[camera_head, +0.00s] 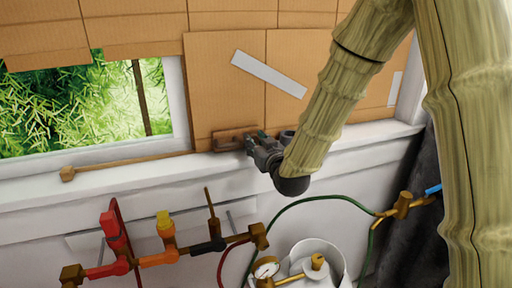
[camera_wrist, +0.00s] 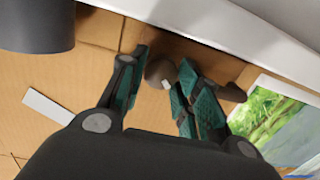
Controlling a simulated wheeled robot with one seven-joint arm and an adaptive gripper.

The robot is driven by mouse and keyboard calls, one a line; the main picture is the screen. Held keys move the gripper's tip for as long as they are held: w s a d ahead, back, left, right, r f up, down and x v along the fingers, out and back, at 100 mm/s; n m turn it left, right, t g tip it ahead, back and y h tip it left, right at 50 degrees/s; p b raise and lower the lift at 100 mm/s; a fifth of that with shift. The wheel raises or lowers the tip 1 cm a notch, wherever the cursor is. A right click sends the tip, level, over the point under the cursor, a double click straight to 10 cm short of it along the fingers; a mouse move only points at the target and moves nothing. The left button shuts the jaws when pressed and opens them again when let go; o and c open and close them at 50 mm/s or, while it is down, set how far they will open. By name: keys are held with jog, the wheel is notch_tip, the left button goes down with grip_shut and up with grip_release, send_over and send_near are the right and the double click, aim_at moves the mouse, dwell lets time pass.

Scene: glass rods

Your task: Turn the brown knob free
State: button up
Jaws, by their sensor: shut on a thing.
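The brown knob (camera_wrist: 160,71) is a small rounded piece with a pale mark, between my fingertips in the wrist view. My gripper (camera_wrist: 163,82) is shut on it, one teal-padded finger on each side. In the head view my gripper (camera_head: 258,149) reaches the window sill in front of the cardboard, beside a brown wooden bar (camera_head: 229,140). My fingers hide the knob there. I cannot tell whether the knob has turned.
A dark grey cylinder (camera_wrist: 36,24) stands close to my gripper on the sill. A wooden stick (camera_head: 128,163) lies along the white sill (camera_head: 35,215). Below are pipes with red (camera_head: 112,226) and yellow (camera_head: 164,222) valves, a gauge (camera_head: 265,268) and a green hose (camera_head: 318,199).

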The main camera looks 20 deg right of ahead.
jog(key=n+b, duration=0.2)
jog(key=n, duration=0.2)
jog(key=shift+f+h, duration=0.15)
jog(key=shift+h, duration=0.15)
jog(key=shift+a+n+b, duration=0.1)
jog(key=shift+n+b, duration=1.05)
jog(key=shift+n, duration=0.65)
jog(key=o, duration=0.7)
jog(key=shift+o, duration=0.2)
jog(key=shift+s, duration=0.1)
jog(key=s, duration=0.7)
jog(key=shift+s+r, duration=0.15)
jog(key=shift+r, duration=0.25)
jog(key=shift+s+d+f, duration=0.1)
jog(key=shift+d, duration=0.1)
